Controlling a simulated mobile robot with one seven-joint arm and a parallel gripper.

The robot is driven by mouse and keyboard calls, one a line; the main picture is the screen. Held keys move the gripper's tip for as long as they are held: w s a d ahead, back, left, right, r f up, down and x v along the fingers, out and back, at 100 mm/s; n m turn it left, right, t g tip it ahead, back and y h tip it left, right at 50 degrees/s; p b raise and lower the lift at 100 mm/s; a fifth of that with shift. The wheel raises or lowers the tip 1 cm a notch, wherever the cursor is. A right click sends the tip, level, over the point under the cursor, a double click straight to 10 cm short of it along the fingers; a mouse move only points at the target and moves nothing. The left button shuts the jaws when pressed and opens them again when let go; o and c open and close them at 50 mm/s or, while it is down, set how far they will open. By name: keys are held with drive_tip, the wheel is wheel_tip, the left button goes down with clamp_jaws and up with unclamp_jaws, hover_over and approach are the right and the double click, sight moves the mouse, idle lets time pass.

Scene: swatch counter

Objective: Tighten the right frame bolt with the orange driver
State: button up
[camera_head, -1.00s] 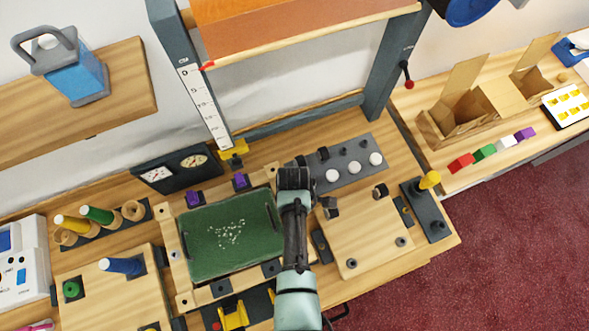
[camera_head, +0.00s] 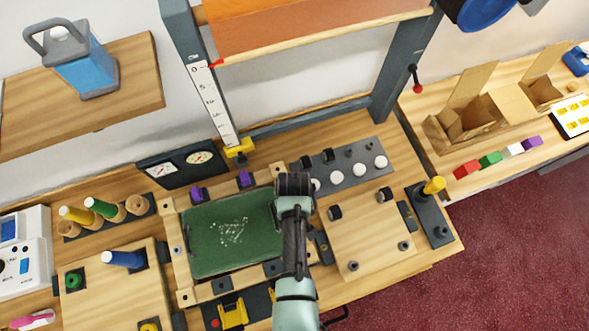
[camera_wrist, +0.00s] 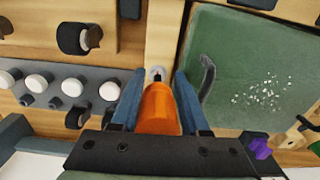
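The orange driver (camera_wrist: 158,108) is between the two blue-grey fingers of my gripper (camera_wrist: 158,92), which are closed on its sides. Its front end points at the right frame bolt (camera_wrist: 157,73), a small grey fitting on the light wooden right rail (camera_wrist: 161,35). Whether the tip is seated in the bolt cannot be told. In the head view my gripper (camera_head: 294,185) is above the right side of the wooden frame (camera_head: 177,265) around the green board (camera_head: 228,232). It hides the driver and bolt there.
A grey strip with white knobs (camera_head: 367,170) stands close to the right. A wooden panel with black fittings (camera_head: 370,235) lies beside the frame. Purple clamps (camera_head: 245,179) sit at the frame's back edge. Dial gauges (camera_head: 183,165) stand behind.

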drive_tip(key=shift+o, duration=0.7)
drive_tip(key=shift+s+f, duration=0.1)
drive_tip(key=n, duration=0.3)
drive_tip(key=shift+w+d+n, duration=0.2)
drive_tip(key=shift+w+n, duration=0.1)
drive_tip(key=n, duration=0.3)
drive_tip(key=shift+w+d+n, duration=0.15)
drive_tip(key=shift+n, duration=0.25)
drive_tip(key=n, duration=0.3)
drive_tip(key=shift+w+d+n, duration=0.2)
drive_tip(key=shift+n, duration=0.1)
drive_tip(key=n, duration=0.4)
drive_tip(key=shift+w+d, duration=0.15)
drive_tip(key=shift+w, duration=0.05)
drive_tip(key=shift+c, duration=0.3)
